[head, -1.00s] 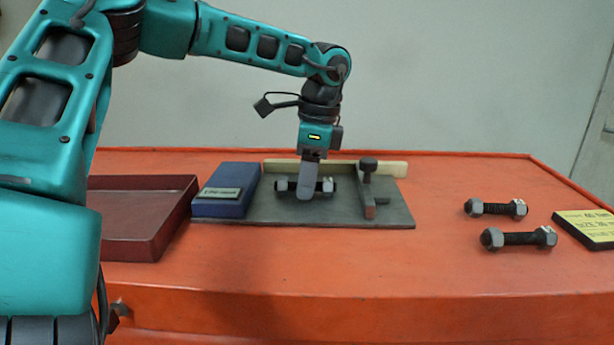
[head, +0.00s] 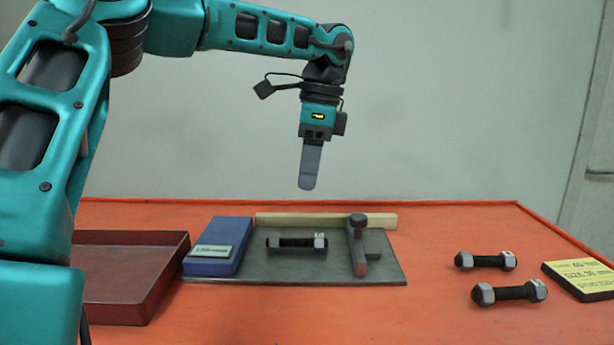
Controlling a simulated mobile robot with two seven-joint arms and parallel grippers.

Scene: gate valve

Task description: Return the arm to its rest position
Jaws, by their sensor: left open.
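My left gripper (head: 309,182) hangs fingers down in the air above the grey plate (head: 320,270). It is open and empty, seen edge-on, so one finger hides the other. A dark stud bolt with grey nuts (head: 297,243) lies on the plate below the gripper, clear of it. My left arm (head: 265,28) reaches in from the left across the top of the view. My right gripper is not in view.
A blue block (head: 219,247) and a dark red tray (head: 128,270) stand at the left. Two more stud bolts (head: 486,260) (head: 509,292) and a yellow-labelled block (head: 581,279) lie at the right of the orange table (head: 430,225).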

